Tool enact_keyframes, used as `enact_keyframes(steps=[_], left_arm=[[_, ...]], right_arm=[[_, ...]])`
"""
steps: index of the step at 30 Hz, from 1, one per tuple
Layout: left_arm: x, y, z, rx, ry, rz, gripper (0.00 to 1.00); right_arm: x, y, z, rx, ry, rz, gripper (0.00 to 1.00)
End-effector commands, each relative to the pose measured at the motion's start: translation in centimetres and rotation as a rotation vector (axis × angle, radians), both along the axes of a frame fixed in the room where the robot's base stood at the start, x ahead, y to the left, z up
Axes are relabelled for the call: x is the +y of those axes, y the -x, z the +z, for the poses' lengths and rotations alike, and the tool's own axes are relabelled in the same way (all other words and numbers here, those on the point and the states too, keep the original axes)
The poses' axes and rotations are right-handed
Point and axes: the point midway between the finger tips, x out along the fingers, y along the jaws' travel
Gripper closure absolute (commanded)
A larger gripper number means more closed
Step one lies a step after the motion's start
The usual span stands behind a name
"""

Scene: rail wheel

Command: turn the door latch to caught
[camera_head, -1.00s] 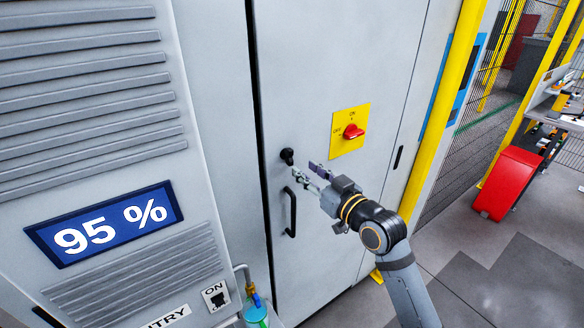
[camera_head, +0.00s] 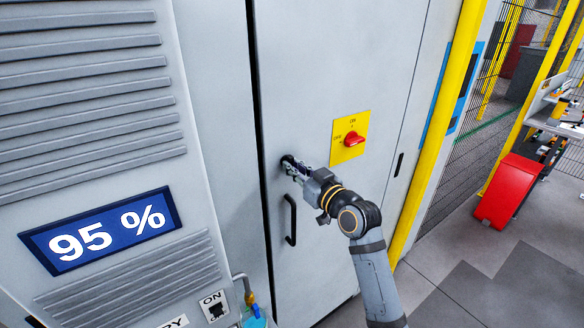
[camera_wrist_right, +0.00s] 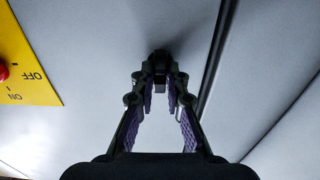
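The door latch (camera_wrist_right: 160,60) is a small black knob on the grey cabinet door (camera_head: 330,60). In the head view it sits near the door's left edge, above the black handle, mostly hidden by my right gripper (camera_head: 293,167). In the right wrist view the fingers of my right gripper (camera_wrist_right: 160,88) reach the latch from both sides. Their tips are close against it and appear shut on it. The way the latch points is hard to make out. My left gripper is not in view.
A black door handle (camera_head: 291,219) is just below the latch. A yellow plate with a red rotary switch (camera_head: 354,139) is to its right. A grey panel with a 95 % display (camera_head: 102,231) stands at the left. A yellow post (camera_head: 436,120) stands right of the door.

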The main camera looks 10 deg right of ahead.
Motion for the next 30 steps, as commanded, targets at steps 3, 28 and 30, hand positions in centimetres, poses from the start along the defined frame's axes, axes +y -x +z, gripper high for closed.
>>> enact_keyframes(steps=[3,28,30], left_arm=[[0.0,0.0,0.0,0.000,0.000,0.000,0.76],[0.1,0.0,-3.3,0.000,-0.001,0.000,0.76],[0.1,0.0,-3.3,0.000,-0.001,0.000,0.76]], right_arm=[[0.0,0.0,0.0,0.000,0.000,0.000,1.00],[0.0,0.0,-0.1,-0.135,0.374,0.000,1.00],[0.0,0.0,-0.1,-0.137,0.379,0.001,1.00]])
